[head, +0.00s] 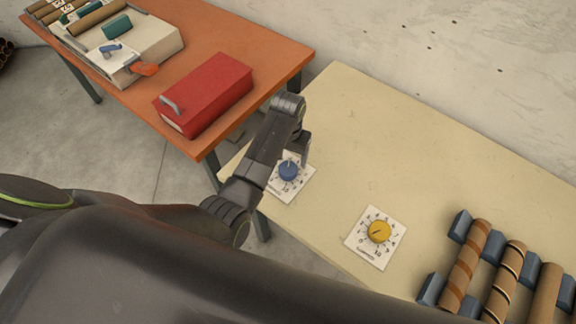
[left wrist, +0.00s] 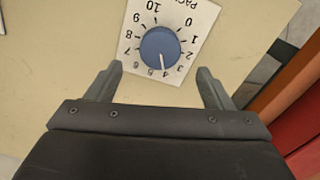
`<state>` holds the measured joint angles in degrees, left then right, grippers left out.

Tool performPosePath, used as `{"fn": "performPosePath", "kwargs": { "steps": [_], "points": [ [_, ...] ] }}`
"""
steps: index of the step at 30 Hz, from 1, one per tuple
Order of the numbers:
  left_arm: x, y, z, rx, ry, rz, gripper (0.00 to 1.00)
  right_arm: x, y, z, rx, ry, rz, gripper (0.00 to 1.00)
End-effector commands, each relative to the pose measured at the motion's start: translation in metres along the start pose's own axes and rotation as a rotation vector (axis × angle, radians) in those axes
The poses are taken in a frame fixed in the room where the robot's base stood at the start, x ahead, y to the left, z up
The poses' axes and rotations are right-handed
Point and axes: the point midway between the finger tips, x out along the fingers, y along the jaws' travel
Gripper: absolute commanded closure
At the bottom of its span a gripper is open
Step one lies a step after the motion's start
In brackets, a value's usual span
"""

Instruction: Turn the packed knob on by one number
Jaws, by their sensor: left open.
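The packed knob (left wrist: 160,48) is blue and sits on a white dial card (left wrist: 196,18) with numbers round it; the card's word is cut off and reads "PACK". Its white pointer line points at about 4. The blue knob also shows in the head view (head: 288,170), near the beige table's left end. My left gripper (left wrist: 160,68) is open, a finger on each side of the knob's line but short of it, with nothing between them. In the head view my left gripper (head: 304,155) is close to the knob and partly hides its card. My right gripper is not in view.
A yellow knob (head: 379,231) on a second card stands right on the beige table (head: 400,130). Striped brown tubes (head: 465,265) lie on blue-grey supports at the right. An orange table (head: 235,40) bears a red box (head: 205,93) and a pale tray (head: 150,40).

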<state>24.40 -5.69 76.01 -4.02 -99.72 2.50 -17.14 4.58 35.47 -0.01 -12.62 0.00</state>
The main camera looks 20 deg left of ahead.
Motion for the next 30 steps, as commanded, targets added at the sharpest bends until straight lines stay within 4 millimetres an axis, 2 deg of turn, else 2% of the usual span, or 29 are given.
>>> {"fn": "performPosePath", "kwargs": {
  "steps": [1, 6, 12, 18, 25, 30],
  "points": [
    [0.011, 0.0, 0.001, 0.0, -0.004, -0.001, 0.25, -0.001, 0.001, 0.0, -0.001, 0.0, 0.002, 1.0],
    [0.042, -0.001, 0.001, 0.0, -0.003, -0.001, 0.25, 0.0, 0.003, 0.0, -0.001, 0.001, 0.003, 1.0],
    [0.064, -0.001, 0.0, 0.0, 0.0, -0.001, 0.25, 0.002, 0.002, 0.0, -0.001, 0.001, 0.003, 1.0],
    [0.071, -0.001, 0.0, 0.0, 0.001, -0.001, 0.25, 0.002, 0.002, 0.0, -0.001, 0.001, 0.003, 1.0],
    [0.072, -0.001, 0.0, 0.0, 0.002, 0.0, 0.25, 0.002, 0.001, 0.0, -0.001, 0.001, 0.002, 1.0],
    [0.071, 0.0, 0.0, 0.0, 0.002, 0.0, 0.46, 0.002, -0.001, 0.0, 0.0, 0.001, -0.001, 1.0]
  ]
}}
